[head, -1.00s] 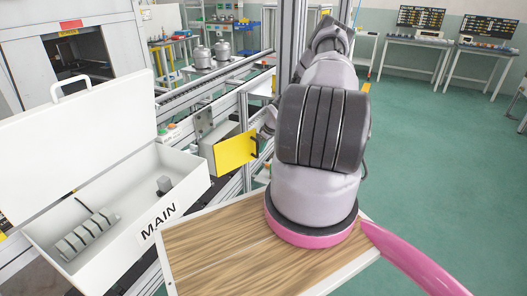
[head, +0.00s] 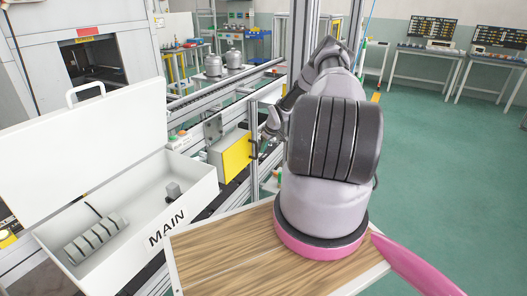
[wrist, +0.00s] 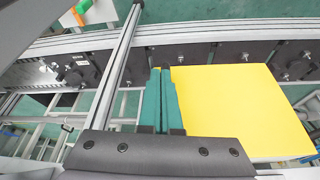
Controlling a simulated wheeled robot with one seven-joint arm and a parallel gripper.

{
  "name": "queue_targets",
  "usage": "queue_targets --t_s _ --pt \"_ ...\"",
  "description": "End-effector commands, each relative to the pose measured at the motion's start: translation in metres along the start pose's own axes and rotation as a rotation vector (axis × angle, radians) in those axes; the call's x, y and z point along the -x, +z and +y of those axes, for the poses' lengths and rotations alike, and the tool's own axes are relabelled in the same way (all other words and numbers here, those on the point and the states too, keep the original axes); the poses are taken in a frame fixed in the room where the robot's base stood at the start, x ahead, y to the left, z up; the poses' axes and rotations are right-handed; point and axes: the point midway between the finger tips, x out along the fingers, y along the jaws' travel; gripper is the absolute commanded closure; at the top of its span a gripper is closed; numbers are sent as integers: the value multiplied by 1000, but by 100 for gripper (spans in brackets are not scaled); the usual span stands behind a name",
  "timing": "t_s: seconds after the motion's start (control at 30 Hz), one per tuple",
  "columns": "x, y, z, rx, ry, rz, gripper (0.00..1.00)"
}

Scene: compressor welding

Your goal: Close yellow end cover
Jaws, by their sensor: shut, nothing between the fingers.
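In the wrist view the cover (wrist: 235,108) is a broad yellow panel right of the fingers. My gripper (wrist: 162,85) has teal fingers, shut together and empty, beside the cover's left edge. I cannot tell whether they touch it. In the head view my gripper (head: 264,146) is small and partly hidden, just right of the cover.
An open white box marked MAIN (head: 190,205) is at the lower left, its lid raised. A wooden-topped surface (head: 215,255) lies below my arm. An upright metal post (head: 253,150) stands close to my gripper. The green floor at right is open.

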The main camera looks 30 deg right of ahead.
Motion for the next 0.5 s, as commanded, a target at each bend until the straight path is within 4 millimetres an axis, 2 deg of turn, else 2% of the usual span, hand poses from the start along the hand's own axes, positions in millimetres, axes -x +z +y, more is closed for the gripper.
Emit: queue_targets --t_s 0.3,0.5 --pt "64 0 2 -1 3 1 100" --pt "92 1 2 -1 2 0 100"
